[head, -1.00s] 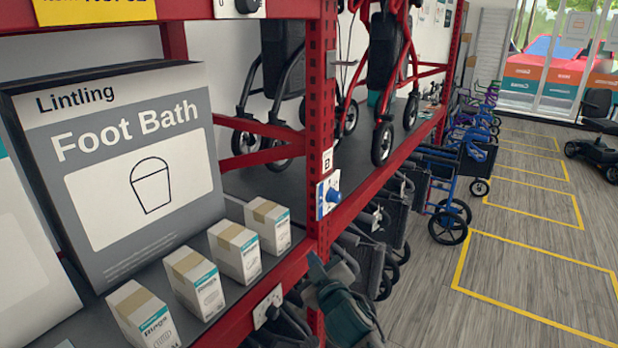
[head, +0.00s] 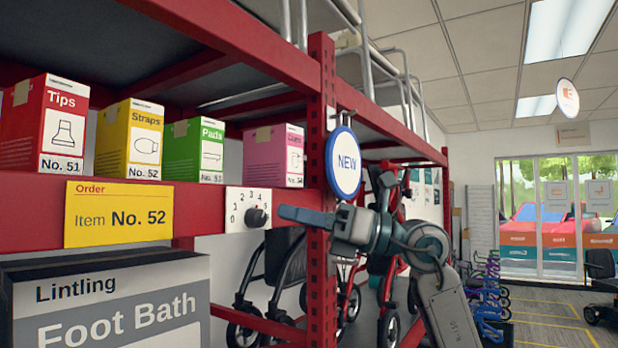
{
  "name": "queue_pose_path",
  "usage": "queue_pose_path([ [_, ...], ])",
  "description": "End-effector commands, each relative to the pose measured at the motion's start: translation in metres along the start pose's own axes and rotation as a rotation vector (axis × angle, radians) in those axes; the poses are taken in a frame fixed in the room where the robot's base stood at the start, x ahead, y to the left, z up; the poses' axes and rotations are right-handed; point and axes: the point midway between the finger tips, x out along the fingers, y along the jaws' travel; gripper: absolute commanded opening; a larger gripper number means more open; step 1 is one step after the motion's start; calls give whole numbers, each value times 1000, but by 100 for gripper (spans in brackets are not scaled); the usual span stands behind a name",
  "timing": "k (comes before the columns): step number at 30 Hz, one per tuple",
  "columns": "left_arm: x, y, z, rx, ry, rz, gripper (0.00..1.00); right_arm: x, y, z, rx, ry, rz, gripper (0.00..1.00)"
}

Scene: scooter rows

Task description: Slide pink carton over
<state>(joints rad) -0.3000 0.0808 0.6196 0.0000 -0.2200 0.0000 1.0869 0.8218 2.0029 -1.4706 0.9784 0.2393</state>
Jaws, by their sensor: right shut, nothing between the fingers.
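The pink carton (head: 273,155) stands at the right end of a row on the upper red shelf, next to the red upright post. Its right side is close to the post. My right gripper (head: 292,215) is shut and empty, its fingertips pointing left. It shows below the pink carton, in front of the post and just right of the dial plate; I cannot tell whether it touches anything. My left gripper is not in view.
A green carton (head: 194,150), a yellow carton (head: 129,139) and a red carton (head: 43,124) stand left of it. A yellow order card (head: 118,214) and a dial plate (head: 247,208) are on the shelf beam. A round NEW sign (head: 343,162) hangs at the post.

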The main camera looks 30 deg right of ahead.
Motion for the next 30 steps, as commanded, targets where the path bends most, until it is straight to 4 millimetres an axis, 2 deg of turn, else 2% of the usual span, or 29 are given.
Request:
queue_pose_path([
  [1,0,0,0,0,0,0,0,-13,1,22,-78,35,-80,0],
  [6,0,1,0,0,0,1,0,-64,-10,72,-213,134,-357,0],
  [10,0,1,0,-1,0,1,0,-96,-13,96,-243,164,-500,0],
  [14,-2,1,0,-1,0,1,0,-111,-15,106,-249,175,-566,0],
  [17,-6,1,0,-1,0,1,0,-107,-18,108,-248,179,-575,0],
  [20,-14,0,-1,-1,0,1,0,-94,-26,107,-246,181,-572,0],
  [30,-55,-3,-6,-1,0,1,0,-32,-66,102,-244,181,-569,0],
])
